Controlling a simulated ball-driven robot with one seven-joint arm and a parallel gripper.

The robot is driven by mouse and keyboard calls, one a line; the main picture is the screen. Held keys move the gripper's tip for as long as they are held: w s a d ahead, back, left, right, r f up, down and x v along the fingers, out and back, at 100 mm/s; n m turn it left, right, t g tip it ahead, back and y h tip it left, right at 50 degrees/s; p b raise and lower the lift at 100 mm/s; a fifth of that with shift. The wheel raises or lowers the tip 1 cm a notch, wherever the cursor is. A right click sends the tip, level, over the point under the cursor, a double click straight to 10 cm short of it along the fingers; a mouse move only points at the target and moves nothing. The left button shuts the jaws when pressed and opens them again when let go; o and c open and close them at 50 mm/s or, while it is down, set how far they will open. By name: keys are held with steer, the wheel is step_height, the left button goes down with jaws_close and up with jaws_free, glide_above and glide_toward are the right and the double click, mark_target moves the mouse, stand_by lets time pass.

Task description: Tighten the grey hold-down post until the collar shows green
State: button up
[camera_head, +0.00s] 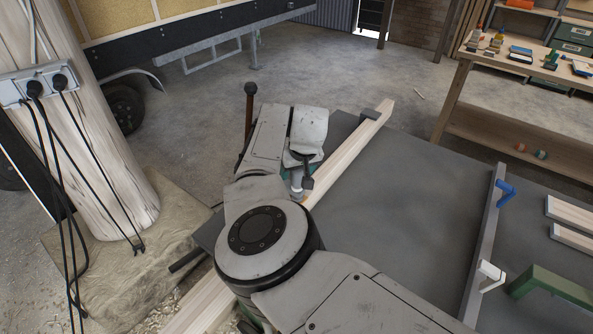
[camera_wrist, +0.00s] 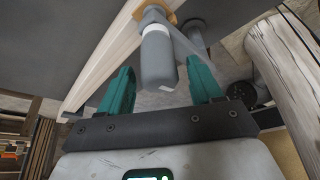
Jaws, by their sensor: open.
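The grey hold-down post (camera_wrist: 160,62) shows in the wrist view as a cylinder with a pale collar (camera_wrist: 157,31) near an orange-brown piece (camera_wrist: 154,10). No green shows on the visible side of the collar. My gripper (camera_wrist: 161,78) is open, one teal finger on each side of the post's near end, with visible gaps. In the head view the post (camera_head: 297,181) shows only in part, beside the long pale timber (camera_head: 345,160). My arm hides most of the gripper there.
The dark bench top (camera_head: 420,200) holds a grey bar clamp (camera_head: 484,245) with a blue handle, a green bracket (camera_head: 550,288) and pale wood strips (camera_head: 572,215). A thick wooden post (camera_head: 95,130) with sockets and hanging cables stands left. Shelving (camera_head: 520,110) stands at back right.

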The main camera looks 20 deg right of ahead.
steer(key=shift+x, duration=0.95)
steer(key=c, duration=1)
